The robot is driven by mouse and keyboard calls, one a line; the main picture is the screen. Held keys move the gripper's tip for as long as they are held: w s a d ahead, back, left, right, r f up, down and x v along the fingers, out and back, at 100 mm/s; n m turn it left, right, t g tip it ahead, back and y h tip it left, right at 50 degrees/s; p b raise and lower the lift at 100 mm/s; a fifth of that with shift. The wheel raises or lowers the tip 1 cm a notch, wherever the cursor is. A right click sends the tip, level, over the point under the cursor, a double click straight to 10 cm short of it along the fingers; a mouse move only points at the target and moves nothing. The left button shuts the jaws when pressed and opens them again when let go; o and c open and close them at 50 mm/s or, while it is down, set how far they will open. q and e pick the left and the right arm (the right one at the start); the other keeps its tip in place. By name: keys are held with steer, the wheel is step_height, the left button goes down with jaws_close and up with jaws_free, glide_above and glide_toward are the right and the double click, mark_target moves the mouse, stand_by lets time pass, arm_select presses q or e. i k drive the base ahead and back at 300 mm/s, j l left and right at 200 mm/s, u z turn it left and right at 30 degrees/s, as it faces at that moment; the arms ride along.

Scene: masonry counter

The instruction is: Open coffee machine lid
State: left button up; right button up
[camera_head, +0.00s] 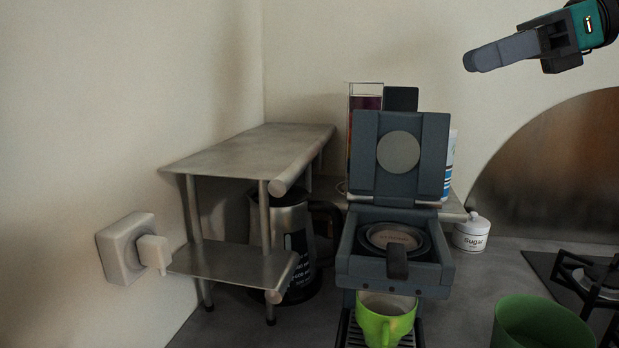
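The coffee machine (346,272) stands right of the middle, dark grey. Its lid (434,150) is raised upright with a pale round disc on its inner face. The round brewing well (398,239) below is exposed. A green cup (385,318) sits on the grille under the machine. My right gripper (470,62) is at the upper right, above and to the right of the lid, clear of it. Its fingers appear as one overlapping dark grey shape, so I cannot tell whether they are apart. My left gripper is not in view.
A metal two-tier shelf (235,155) stands left, with a kettle (290,225) partly hidden behind it. A wall socket with plug (125,248) is further left. A sugar jar (471,233), a green container (540,325) and a stove (590,280) are to the right.

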mark_target(397, 150)
steer(key=k, duration=0.95)
